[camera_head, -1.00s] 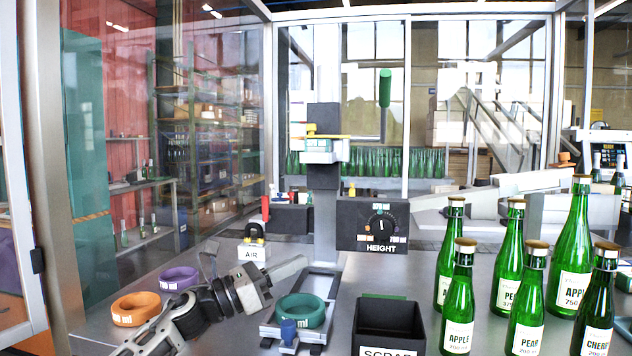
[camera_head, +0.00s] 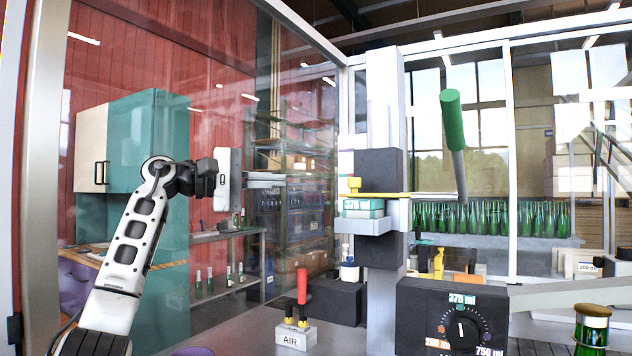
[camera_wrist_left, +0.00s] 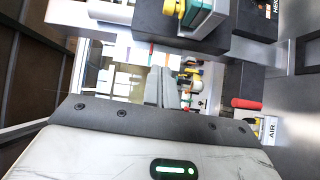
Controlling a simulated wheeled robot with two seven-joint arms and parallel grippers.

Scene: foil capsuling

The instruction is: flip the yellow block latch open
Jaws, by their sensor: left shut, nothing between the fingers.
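The yellow block latch (camera_head: 353,184) sits on top of the teal block marked 375 (camera_head: 363,208), on the machine's head (camera_head: 378,165). In the left wrist view the latch (camera_wrist_left: 173,8) shows at the top edge, beside the teal block (camera_wrist_left: 207,18). A thin yellow bar (camera_head: 395,194) runs right from the latch area. My left gripper (camera_head: 281,180) is raised at about the latch's height in the picture, to its left. Its fingers point right, shut and empty, with a visible gap to the latch. My right gripper is out of view.
Below stand a red-handled AIR valve (camera_head: 301,285) and the HEIGHT dial box (camera_head: 452,318). A glass panel (camera_head: 300,90) is behind my left arm. A bottle (camera_head: 592,330) stands lower right.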

